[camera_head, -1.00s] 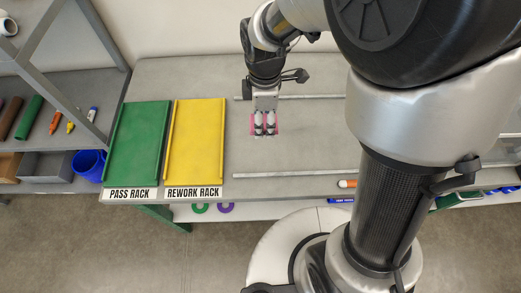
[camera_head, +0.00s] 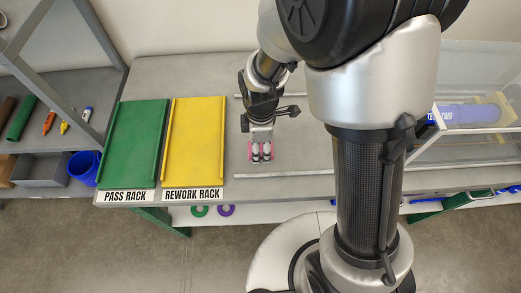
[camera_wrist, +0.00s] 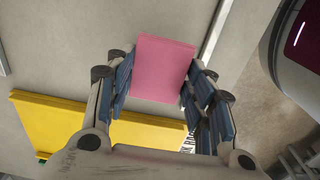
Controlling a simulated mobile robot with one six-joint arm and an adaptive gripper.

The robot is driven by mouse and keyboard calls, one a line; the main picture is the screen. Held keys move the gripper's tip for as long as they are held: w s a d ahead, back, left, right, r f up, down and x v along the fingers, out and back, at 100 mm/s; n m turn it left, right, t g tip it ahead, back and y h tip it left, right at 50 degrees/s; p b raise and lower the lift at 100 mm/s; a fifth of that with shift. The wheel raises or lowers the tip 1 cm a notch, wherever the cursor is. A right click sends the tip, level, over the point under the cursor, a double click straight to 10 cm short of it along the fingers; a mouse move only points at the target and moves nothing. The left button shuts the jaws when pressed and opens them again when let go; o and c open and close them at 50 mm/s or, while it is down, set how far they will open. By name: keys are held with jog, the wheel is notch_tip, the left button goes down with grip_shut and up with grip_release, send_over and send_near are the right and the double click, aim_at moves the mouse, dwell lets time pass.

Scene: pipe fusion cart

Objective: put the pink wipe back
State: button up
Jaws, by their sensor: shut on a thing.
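My gripper (camera_head: 261,152) is shut on the pink wipe and points down over the grey bench top, right of the yellow rework rack. In the head view the pink wipe (camera_head: 250,151) shows only as pink edges around the fingers. In the wrist view the pink wipe (camera_wrist: 164,68) is a flat pink rectangle between the two blue-padded finger pairs. I cannot tell how high it is above the bench.
The yellow rework rack (camera_head: 194,140) and green pass rack (camera_head: 137,142) lie at the bench's left. Two metal rails (camera_head: 300,172) run along the bench. A left shelf (camera_head: 88,148) holds markers, a grey bin (camera_head: 40,170) and a blue cup (camera_head: 84,168). A clear case (camera_head: 470,85) stands at right.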

aim_at(261, 149)
jog(key=shift+f+b, duration=0.65)
jog(key=shift+f, duration=1.4)
jog(key=shift+f, duration=0.15)
jog(key=o, duration=1)
